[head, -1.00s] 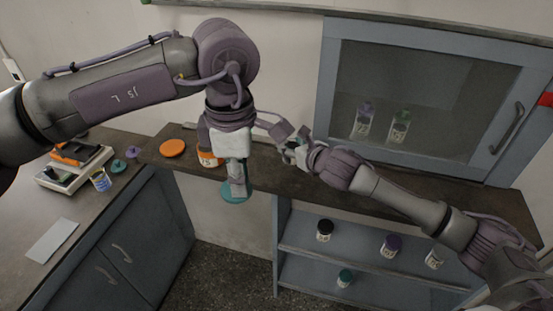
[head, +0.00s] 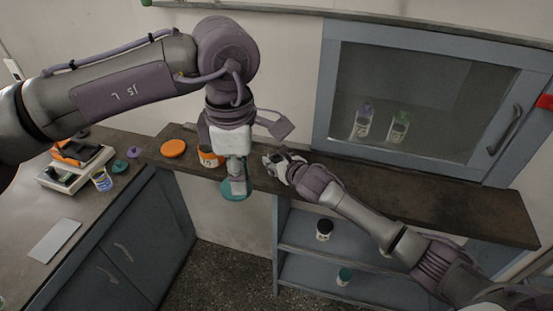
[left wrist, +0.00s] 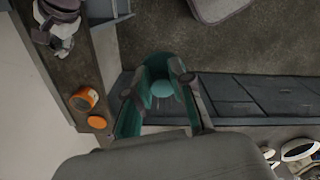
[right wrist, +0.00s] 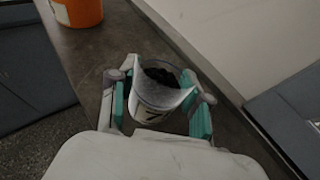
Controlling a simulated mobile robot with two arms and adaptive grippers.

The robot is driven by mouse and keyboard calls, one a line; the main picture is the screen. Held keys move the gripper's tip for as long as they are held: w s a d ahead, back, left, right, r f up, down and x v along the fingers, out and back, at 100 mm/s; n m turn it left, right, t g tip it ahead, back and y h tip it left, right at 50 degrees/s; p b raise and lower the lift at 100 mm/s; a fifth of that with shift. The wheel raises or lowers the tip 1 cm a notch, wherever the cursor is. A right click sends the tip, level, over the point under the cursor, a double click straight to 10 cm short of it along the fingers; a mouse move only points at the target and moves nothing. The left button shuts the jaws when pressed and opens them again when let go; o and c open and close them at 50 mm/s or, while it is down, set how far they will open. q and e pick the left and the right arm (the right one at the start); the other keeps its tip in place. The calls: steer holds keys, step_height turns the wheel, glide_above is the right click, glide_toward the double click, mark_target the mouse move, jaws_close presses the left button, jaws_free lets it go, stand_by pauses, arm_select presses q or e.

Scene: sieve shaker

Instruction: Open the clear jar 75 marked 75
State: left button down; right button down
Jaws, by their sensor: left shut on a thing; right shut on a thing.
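My left gripper (head: 238,186) is shut on a round teal lid (head: 228,191), held in front of the dark bench's edge. The lid also shows between the fingers in the left wrist view (left wrist: 160,84). My right gripper (head: 271,163) is shut on a clear jar (right wrist: 155,95), with a finger on each side. The jar's top is open and dark material shows inside.
An open orange jar (head: 209,157) and an orange lid (head: 173,148) are on the bench at left. A scale (head: 75,167) stands on the left counter. Two jars show behind the cabinet glass (head: 430,110). A dark-lidded jar (head: 324,229) stands on the shelf below.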

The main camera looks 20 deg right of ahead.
steer(key=c, duration=0.5)
jaws_free()
steer(key=shift+f, duration=0.1)
steer(key=shift+r, duration=0.2)
steer(key=v, duration=1.2)
steer(key=shift+b, duration=0.4)
